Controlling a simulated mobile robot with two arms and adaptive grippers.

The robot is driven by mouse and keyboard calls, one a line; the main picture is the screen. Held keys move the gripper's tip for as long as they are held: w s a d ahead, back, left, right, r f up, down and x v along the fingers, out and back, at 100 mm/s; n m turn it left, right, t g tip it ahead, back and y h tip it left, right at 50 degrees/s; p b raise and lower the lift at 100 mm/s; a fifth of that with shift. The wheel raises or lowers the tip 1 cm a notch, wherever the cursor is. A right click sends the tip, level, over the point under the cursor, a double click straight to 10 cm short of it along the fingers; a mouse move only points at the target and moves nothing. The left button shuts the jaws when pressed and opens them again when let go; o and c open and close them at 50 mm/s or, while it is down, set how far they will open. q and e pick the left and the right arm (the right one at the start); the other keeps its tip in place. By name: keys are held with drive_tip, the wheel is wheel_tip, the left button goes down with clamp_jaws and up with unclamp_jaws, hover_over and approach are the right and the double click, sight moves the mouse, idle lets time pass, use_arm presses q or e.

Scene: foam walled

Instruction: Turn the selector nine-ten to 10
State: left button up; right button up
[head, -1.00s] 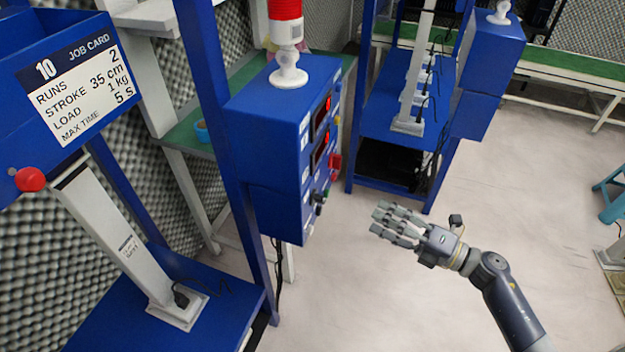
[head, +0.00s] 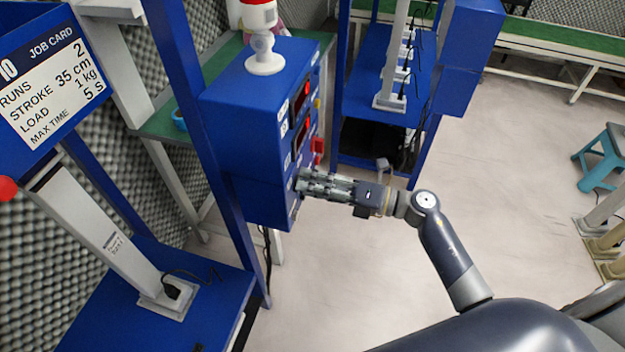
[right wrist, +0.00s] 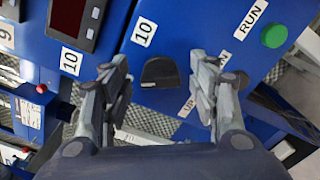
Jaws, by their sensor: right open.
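A blue control box (head: 265,110) stands in the middle of the head view, its panel facing right. A black knob (right wrist: 160,73) shows on the panel in the right wrist view, with a "10" label (right wrist: 143,32) beside it. The other selector mark is not readable there. My right gripper (head: 304,182) is at the lower part of the panel and hides the knob in the head view. In the right wrist view the right gripper (right wrist: 161,80) is open, its fingers on either side of the knob. Contact cannot be told. My left gripper is out of view.
A green button (right wrist: 274,36) with a RUN label is close to the right fingers. A display (right wrist: 70,15) sits on the panel's other side. A red switch (head: 318,147) sticks out of the panel. A job card (head: 50,80) reads 10.

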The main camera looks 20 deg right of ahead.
drive_tip(key=shift+w+a, duration=0.1)
drive_tip(key=shift+a, duration=0.05)
drive_tip(key=c, duration=1.1)
drive_tip(key=shift+o, duration=0.2)
drive_tip(key=shift+m, duration=0.3)
drive_tip(key=shift+f+m+p, duration=0.15)
drive_tip(key=shift+m+p, duration=1.55)
drive_tip(key=shift+m, duration=1.1)
drive_tip(key=shift+f+m+p, duration=0.15)
drive_tip(key=shift+m+p, duration=1.5)
drive_tip(key=shift+m, duration=1.15)
drive_tip(key=o, duration=1.1)
drive_tip(key=shift+c, duration=0.2)
